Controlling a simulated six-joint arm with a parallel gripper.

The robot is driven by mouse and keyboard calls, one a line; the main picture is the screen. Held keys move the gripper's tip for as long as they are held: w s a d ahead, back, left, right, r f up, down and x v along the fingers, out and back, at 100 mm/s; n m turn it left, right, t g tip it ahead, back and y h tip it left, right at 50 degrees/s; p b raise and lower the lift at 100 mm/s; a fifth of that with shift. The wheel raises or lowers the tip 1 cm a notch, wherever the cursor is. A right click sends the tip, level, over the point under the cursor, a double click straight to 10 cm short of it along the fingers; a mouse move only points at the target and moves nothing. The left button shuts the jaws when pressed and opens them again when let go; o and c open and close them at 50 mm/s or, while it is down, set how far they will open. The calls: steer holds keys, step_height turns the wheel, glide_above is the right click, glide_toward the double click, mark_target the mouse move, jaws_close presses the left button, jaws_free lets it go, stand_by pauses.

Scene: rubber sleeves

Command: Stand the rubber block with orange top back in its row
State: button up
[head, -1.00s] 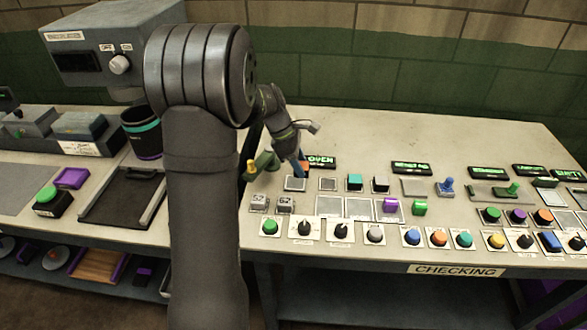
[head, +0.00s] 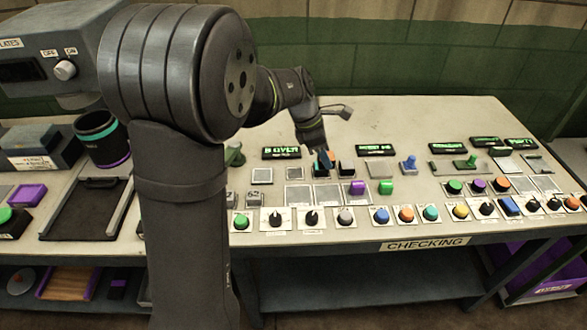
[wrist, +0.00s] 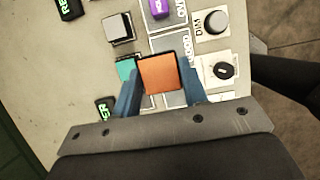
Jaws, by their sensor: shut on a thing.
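My gripper (head: 322,166) is shut on the rubber block with orange top. In the wrist view the orange top (wrist: 159,74) sits between my two blue fingers. In the head view only a bit of orange shows beside the fingers, above the back row of square pads. A teal-topped block (wrist: 125,68) is close beside the held block, partly covered by a finger. A grey-topped block (wrist: 117,27) stands farther along that row. The held block's underside is hidden.
Several knobs and buttons line the front edge, including a green button (head: 241,222). Lit signs (head: 281,153) stand behind. The bench behind the signs is clear.

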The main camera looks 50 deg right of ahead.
steer(key=w+f, duration=0.2)
steer(key=w, duration=0.1)
steer(key=w+f, duration=0.2)
steer(key=w, duration=0.2)
steer(key=w+f, duration=0.2)
steer(key=w, duration=0.1)
steer(key=shift+w+f, duration=0.25)
steer(key=shift+w, duration=0.1)
steer(key=shift+w+f, duration=0.1)
steer(key=shift+f, duration=1.95)
steer(key=shift+f, duration=0.2)
steer(key=o, duration=1)
steer(key=shift+r, duration=0.1)
steer(key=v, duration=1.2)
steer(key=shift+r, duration=0.1)
